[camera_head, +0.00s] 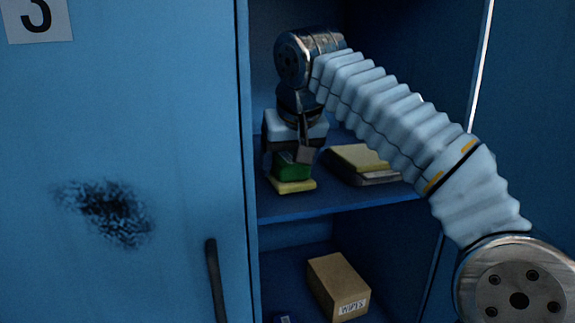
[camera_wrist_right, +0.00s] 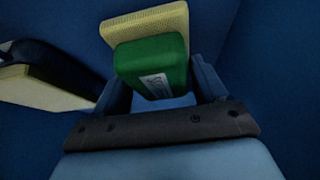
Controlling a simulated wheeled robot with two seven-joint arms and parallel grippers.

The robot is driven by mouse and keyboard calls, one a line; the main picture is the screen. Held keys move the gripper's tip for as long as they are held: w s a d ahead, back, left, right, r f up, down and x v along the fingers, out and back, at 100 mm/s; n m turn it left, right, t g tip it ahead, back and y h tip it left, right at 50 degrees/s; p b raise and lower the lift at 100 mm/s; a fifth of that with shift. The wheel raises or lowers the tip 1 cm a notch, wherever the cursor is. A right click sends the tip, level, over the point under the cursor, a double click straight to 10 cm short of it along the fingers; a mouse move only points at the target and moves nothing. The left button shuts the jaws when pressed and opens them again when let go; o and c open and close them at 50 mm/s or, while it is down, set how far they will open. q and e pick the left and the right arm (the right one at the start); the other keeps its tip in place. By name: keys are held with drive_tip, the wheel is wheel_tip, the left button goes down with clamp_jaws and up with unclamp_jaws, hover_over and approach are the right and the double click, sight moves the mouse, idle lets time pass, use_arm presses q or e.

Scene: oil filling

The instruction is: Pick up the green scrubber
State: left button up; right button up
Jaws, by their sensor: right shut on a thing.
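The green scrubber (camera_head: 291,166) is a green block with a yellow layer beneath it, on the upper shelf inside the blue cabinet. In the right wrist view the green scrubber (camera_wrist_right: 152,66) sits between my two fingers, with its yellow part and a white label showing. My right gripper (camera_head: 293,158) points down from above and is shut on the scrubber. Whether the scrubber is still touching the shelf is hard to tell. My right gripper also shows in the wrist view (camera_wrist_right: 160,95). My left gripper is in neither view.
A yellow and dark block (camera_head: 362,162) lies to the right on the same shelf (camera_head: 330,207). A brown wipes box (camera_head: 338,287) stands on the shelf below. The blue cabinet door (camera_head: 130,150) with a dark smudge is at the left. The cabinet's side wall bounds the right.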

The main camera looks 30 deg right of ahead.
sight(287, 158)
wheel_tip(287, 158, up, 8)
drive_tip(key=shift+w+r+p, duration=0.15)
drive_tip(key=shift+p, duration=0.65)
drive_tip(key=shift+r, duration=0.55)
